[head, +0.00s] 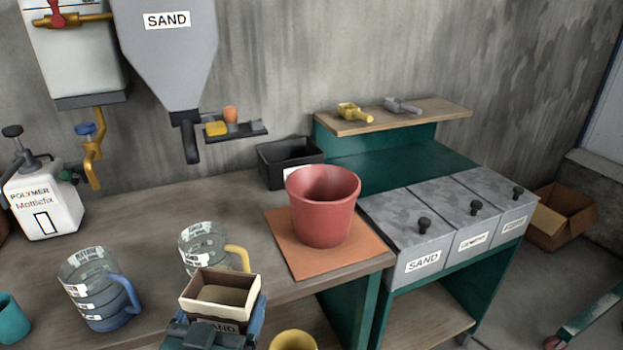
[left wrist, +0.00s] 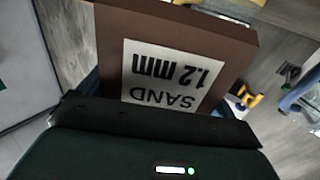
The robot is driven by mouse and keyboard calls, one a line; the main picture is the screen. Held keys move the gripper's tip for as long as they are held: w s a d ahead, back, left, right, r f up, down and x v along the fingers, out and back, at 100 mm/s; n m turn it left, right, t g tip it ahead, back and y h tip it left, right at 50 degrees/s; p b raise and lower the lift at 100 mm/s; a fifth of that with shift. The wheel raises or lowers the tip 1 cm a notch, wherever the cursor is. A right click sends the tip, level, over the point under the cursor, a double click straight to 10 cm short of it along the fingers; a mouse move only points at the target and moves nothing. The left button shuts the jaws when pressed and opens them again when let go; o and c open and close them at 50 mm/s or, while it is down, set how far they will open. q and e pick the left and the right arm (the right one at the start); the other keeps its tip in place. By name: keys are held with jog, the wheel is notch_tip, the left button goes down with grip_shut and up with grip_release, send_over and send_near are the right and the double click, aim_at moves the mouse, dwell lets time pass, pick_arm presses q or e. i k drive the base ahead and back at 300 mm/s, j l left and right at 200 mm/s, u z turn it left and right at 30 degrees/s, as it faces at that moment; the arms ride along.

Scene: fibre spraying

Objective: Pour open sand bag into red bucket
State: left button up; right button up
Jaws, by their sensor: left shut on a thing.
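The open sand bag (head: 218,302) is a small brown box-like bag with a cream rim, upright, with sand showing inside. My left gripper (head: 212,328) is shut on it, low in the head view, in front of the bench. In the left wrist view the bag's label (left wrist: 165,75) reads "SAND 1.2 mm" upside down. The red bucket (head: 325,212) stands upright on an orange mat (head: 288,258) at the bench's right end. The bag is apart from the bucket, nearer to me and to its left. My right gripper is not in view.
A black bin (head: 283,165) is behind the bucket. Lidded bins (head: 425,225) stand to the right. A sand hopper (head: 170,65) hangs above the bench.

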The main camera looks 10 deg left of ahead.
aim_at(323, 197)
jog(key=i+l+u, duration=0.25)
jog(key=l, duration=0.2)
jog(key=l+u, duration=0.25)
jog(key=l, duration=0.15)
jog(key=i+l, duration=0.35)
jog(key=l, duration=0.2)
